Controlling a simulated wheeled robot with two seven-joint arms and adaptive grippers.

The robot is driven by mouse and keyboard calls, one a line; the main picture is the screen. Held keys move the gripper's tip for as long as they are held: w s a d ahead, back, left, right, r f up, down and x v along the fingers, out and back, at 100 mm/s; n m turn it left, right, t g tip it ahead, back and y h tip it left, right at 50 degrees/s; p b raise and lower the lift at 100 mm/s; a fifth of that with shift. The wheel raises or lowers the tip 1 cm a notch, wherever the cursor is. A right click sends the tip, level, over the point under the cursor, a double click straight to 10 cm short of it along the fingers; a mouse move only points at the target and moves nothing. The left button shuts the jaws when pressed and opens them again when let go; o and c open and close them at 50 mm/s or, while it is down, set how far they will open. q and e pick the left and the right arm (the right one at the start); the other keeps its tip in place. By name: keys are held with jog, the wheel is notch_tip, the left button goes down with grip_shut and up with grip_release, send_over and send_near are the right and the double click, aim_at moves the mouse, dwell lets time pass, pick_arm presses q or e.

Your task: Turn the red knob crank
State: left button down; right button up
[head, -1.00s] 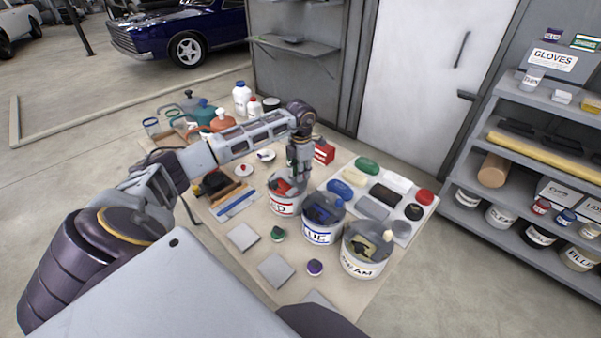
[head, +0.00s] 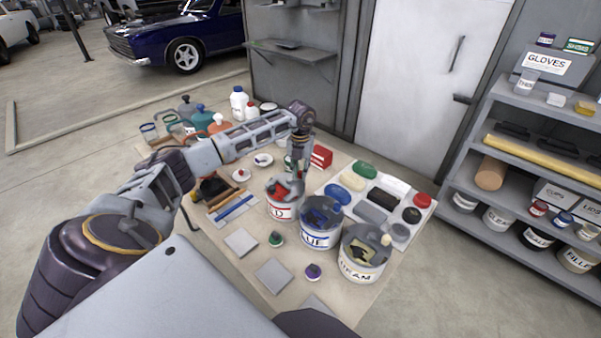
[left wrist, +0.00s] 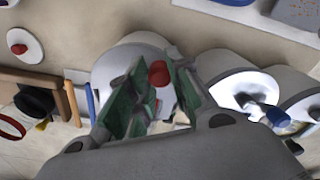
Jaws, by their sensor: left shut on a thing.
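The red-labelled bucket (head: 281,211) stands on the table with a red-marked fitting on top. The round red knob of its crank (left wrist: 159,73) shows in the left wrist view between the greenish fingers of my left gripper (left wrist: 157,84). In the head view, my left gripper (head: 299,173) reaches down at the far side of the bucket's top. It is shut on the red knob. The fingers hide the crank's shaft. My right gripper is not in view.
The blue-labelled bucket (head: 321,236) and the cream-labelled bucket (head: 361,268) stand close on the right. A red box (head: 321,157) stands just behind. A tray with coloured lids (head: 365,200) lies to the right. Square tiles (head: 240,243) lie in front.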

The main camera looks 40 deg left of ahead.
pick_arm(q)
jog(key=shift+w+a+n, duration=0.25)
jog(key=shift+n, duration=0.65)
jog(key=n, duration=0.2)
jog(key=shift+w+a+n+p, duration=0.2)
jog(key=shift+a+n+p, duration=0.1)
jog(key=shift+a+p, duration=0.1)
jog(key=shift+a+r+n, duration=0.1)
jog(key=shift+a+n, duration=0.2)
jog(key=shift+n, duration=0.5)
jog(key=shift+w+a+n+p, duration=0.1)
jog(key=shift+a+n+p, duration=0.25)
jog(key=shift+n, duration=0.55)
jog(key=n, duration=0.1)
jog(key=a+n+p, duration=0.1)
jog(key=n, duration=0.2)
jog(key=shift+a+n+p, duration=0.3)
jog(key=shift+s+a+n+p, duration=0.25)
jog(key=shift+a+n+p, duration=0.05)
jog(key=shift+n, duration=0.6)
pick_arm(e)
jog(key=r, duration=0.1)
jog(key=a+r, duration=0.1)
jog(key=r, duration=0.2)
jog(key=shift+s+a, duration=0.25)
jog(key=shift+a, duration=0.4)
